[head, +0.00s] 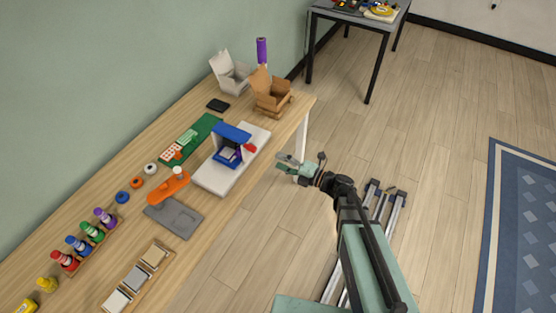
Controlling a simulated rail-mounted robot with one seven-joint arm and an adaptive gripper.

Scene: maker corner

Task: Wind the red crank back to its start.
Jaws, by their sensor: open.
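A small red part (250,148), which looks like the red crank, sits at the right side of a blue press-like device (231,133). The device stands on a white base plate (217,183) on the table. The crank's exact angle is too small to tell. My gripper (281,164) is open and empty, just off the table's right edge, to the right of and a little below the crank in the picture. It is apart from the crank and touches nothing that I can see.
On the wooden table (215,232) stand a white open box (230,76), a cardboard box (270,97), a green mat (203,133), an orange tool (170,187), a grey tray (160,218) and several coloured bottles (88,232).

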